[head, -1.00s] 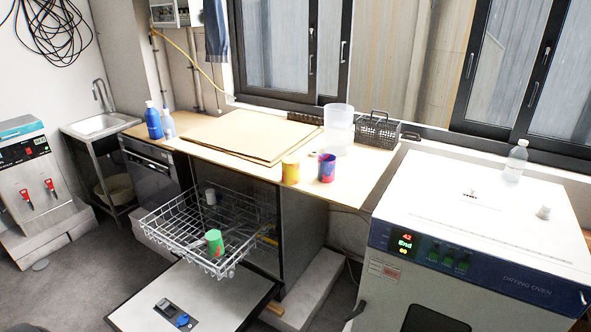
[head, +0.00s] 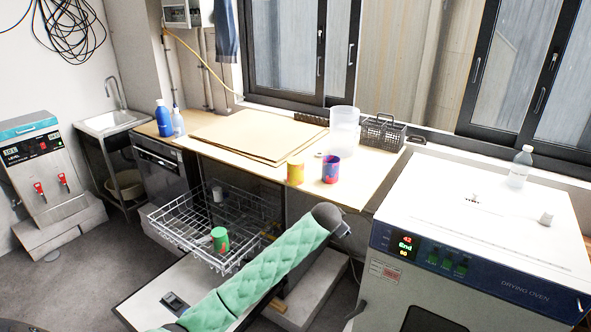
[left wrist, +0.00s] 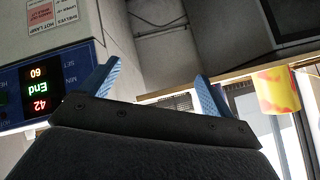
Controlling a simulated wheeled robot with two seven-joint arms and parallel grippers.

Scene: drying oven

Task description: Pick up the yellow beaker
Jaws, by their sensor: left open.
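The yellow beaker (head: 295,172) stands upright on the wooden counter near its front edge, left of a red and blue cup (head: 331,169). In the left wrist view the picture is upside down, and the yellow beaker (left wrist: 277,88), with reddish patches, shows at the right, outside the jaws. My left arm, in a green sleeve, reaches up from the bottom, its end in front of and below the counter edge. My left gripper (left wrist: 157,70) is open, with nothing between its blue fingers. In the head view its fingers are not clear. My right gripper is not in view.
The drying oven (head: 480,240) stands close to the right of my arm's end. An open dishwasher rack (head: 185,230) with a green cup (head: 220,239) is at the left.

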